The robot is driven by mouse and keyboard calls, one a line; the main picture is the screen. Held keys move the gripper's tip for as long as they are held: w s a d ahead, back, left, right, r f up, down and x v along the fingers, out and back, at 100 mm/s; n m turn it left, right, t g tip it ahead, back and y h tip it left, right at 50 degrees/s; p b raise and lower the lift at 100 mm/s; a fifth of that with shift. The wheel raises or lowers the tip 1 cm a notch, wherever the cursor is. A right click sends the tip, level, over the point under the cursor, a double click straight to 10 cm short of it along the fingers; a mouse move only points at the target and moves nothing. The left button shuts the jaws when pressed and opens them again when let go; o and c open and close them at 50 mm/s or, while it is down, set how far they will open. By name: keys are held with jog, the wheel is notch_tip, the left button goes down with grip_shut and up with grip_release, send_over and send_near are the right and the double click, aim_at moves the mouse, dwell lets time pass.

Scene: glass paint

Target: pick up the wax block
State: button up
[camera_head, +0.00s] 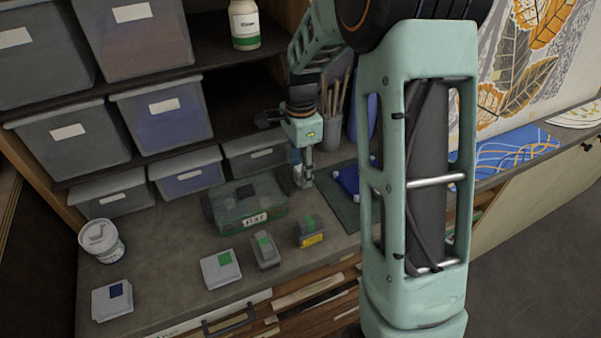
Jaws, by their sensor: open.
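No label that I can read marks the wax block, so I cannot tell which item it is. Small block-like items stand along the front of the counter: a pale block with a blue square (112,301), a pale block with a green square (221,270), a grey block with a green strip (265,251) and a dark block with a yellow label (310,233). My gripper (303,178) is open, pointing down behind these items, beside the right end of a green-grey bin (250,208). Its fingertips are small and partly unclear.
A white tub (101,240) stands at the left. Brushes (335,98), a blue item (347,180) and a green mat (345,212) are near my gripper. My arm hides part of the counter.

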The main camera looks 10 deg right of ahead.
grip_shut()
jog(key=shift+r, duration=0.1)
dwell(0.3)
jog(key=shift+r+p, duration=0.6)
jog(key=shift+r, duration=0.2)
jog(key=s+a+r+p, duration=0.2)
jog(key=s+a+r, duration=0.3)
jog(key=s+r, duration=0.6)
jog(key=shift+s+a+r+p, duration=0.15)
jog(key=shift+s+p, duration=0.15)
jog(key=shift+s, duration=0.7)
